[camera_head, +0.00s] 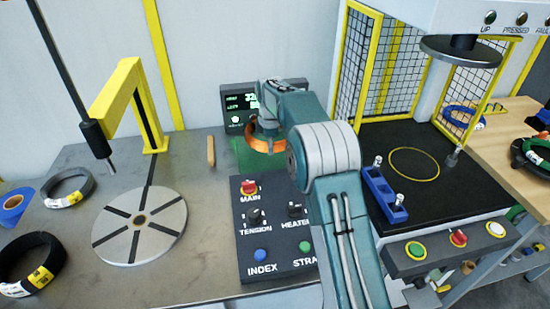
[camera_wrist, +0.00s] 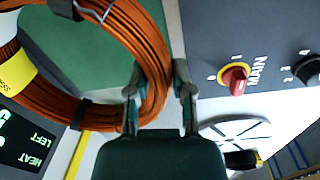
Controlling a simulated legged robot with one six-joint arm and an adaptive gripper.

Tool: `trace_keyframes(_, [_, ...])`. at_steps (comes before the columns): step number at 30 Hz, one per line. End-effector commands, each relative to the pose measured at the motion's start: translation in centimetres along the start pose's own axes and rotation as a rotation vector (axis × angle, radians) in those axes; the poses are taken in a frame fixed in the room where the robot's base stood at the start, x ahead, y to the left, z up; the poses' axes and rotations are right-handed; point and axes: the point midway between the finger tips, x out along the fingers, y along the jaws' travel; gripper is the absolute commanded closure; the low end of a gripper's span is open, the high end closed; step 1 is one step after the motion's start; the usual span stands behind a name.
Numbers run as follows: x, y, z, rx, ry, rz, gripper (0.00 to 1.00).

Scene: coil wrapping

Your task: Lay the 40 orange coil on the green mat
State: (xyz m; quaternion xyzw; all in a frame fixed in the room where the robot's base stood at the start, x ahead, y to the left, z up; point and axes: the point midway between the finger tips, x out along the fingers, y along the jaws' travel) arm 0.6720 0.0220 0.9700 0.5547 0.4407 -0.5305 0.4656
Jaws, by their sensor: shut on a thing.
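The orange coil (camera_head: 259,147) shows in the head view beneath my gripper (camera_head: 268,128), partly hidden by it. In the wrist view the coil (camera_wrist: 150,45) has dark ties, a white tie and a yellow-and-white label. My gripper (camera_wrist: 159,78) is shut on the coil's near side, one finger on each side of the strand bundle. The green mat (camera_head: 243,160) lies below and around the coil in the head view; it also shows inside the coil's ring in the wrist view (camera_wrist: 60,45). I cannot tell whether the coil touches the mat.
A display box (camera_head: 238,108) stands just behind the mat. The control panel (camera_head: 265,235) with knobs is in front. A slotted turntable (camera_head: 140,225) and black coils (camera_head: 30,270) are at left. A caged press with a black bed (camera_head: 440,190) is at right.

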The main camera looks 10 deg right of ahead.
Motion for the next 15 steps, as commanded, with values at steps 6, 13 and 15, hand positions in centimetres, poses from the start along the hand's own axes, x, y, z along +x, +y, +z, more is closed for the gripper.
trace_keyframes(6, [3.1, 2.2, 0.8, -0.001, 0.000, 0.004, 1.00])
trace_keyframes(13, [4.3, 3.1, 1.2, -0.001, 0.001, 0.004, 1.00])
trace_keyframes(15, [4.6, 3.4, 1.4, -0.001, 0.001, 0.005, 1.00])
